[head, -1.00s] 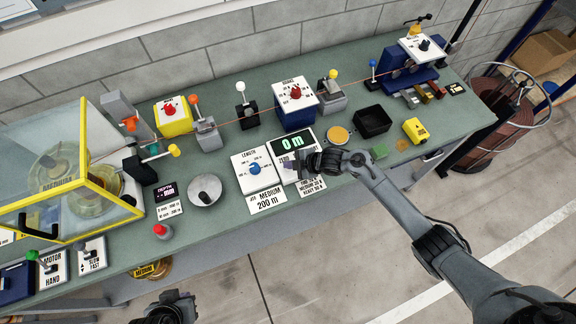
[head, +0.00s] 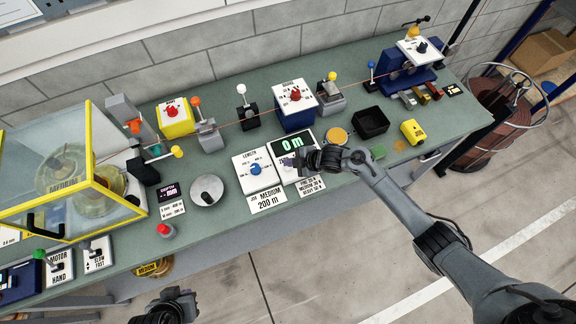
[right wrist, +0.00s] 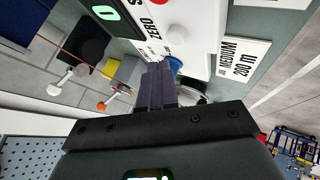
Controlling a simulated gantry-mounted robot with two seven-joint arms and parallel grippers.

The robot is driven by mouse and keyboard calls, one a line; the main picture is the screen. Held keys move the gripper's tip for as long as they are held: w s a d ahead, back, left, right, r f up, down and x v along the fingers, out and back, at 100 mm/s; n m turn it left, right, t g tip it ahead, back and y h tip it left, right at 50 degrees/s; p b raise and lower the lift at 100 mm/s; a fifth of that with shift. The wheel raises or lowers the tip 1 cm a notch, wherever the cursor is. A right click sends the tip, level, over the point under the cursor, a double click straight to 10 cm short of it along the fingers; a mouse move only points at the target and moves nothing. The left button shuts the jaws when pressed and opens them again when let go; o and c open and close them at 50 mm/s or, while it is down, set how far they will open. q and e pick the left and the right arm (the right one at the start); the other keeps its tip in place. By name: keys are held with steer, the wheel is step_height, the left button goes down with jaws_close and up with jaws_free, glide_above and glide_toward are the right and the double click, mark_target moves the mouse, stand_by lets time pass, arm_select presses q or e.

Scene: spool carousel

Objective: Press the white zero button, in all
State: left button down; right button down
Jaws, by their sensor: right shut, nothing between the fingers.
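The white counter box (head: 280,173) carries a green "0 m" display (head: 292,142). In the right wrist view its white panel bears the word ZERO (right wrist: 154,22) and a round white button (right wrist: 177,34). My right gripper (head: 289,161) is over this box in the head view and hides the button there. In the right wrist view its shut, empty fingers (right wrist: 158,70) point toward the panel, just short of the button in the picture; I cannot tell whether they touch it. My left gripper (head: 178,294) is at the bottom edge, off the bench, its jaws unclear.
The LENGTH box with a blue knob (head: 256,169) stands left of the counter. A job card (head: 268,201) reads MEDIUM 200 m. A black tray (head: 370,122) and a yellow block (head: 413,132) lie to the right. The yellow-framed guard (head: 85,155) covers the left end.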

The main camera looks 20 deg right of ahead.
mark_target(290, 169)
steer(key=shift+r+p, duration=1.55)
steer(key=shift+r, duration=0.45)
